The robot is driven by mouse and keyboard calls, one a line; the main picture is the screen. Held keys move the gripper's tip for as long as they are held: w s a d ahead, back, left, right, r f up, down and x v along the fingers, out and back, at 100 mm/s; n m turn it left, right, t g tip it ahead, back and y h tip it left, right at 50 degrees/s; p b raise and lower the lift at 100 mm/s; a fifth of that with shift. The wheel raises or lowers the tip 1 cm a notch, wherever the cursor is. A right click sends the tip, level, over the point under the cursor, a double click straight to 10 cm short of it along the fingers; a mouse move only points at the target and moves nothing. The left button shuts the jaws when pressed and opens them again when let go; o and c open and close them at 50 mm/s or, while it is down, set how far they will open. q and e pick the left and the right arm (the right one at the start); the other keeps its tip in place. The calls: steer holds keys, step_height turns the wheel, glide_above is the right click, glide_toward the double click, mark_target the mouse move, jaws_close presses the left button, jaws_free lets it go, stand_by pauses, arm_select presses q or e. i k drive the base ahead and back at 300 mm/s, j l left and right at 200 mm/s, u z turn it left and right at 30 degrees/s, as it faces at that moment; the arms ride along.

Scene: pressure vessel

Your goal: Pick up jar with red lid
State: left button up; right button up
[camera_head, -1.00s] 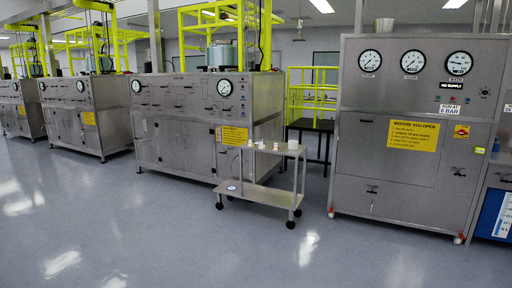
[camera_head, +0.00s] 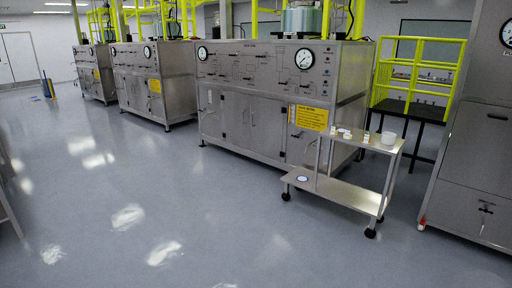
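I cannot make out a jar with a red lid in the head view. A small metal cart (camera_head: 338,190) stands right of the middle. On its top shelf are a white cup-like container (camera_head: 389,138) and a few small pale items (camera_head: 345,133), too small to identify. A flat round white and blue item (camera_head: 302,178) lies on its lower shelf. Neither of my grippers shows.
Steel control cabinets (camera_head: 262,115) with gauges line the back, and another cabinet (camera_head: 478,150) stands at the right. A dark table (camera_head: 420,110) is behind the cart. Open grey floor (camera_head: 170,200) spreads in front and to the left.

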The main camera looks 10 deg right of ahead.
mark_target(348, 130)
steer(key=i, duration=2.55)
